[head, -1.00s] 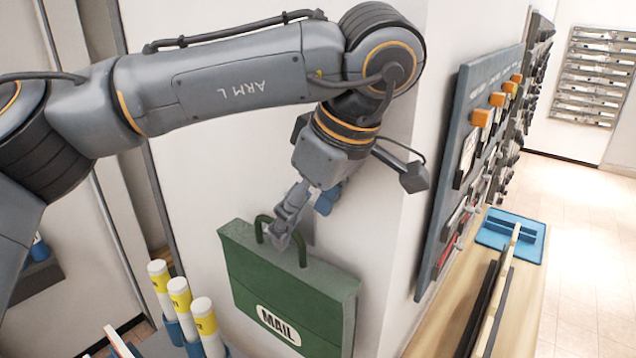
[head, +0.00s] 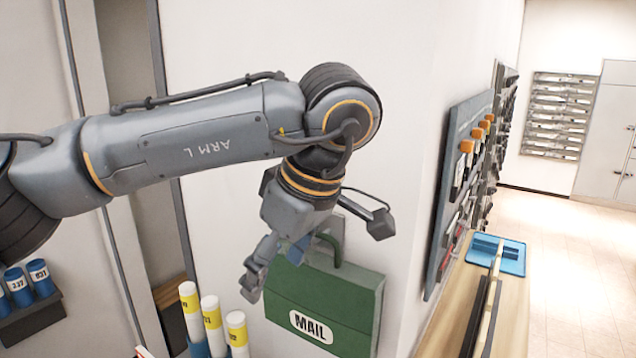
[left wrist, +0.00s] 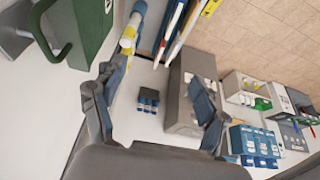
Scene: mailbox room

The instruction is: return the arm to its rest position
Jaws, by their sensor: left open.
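My left arm comes in from the left in the head view, bent at the elbow with its wrist hanging down. My left gripper (head: 272,262) is open and empty. It hangs in front of the wall, beside and to the left of the green mailbox (head: 350,296), apart from its handle. In the left wrist view the two fingers of the gripper (left wrist: 155,105) are spread wide with nothing between them. Part of the green mailbox (left wrist: 90,25) shows there at the top left. My right gripper is not in view.
Several white and yellow tubes (head: 212,322) stand at the lower left. A dark rack with blue tubes (head: 30,290) is on the left wall. The floor beyond is clear.

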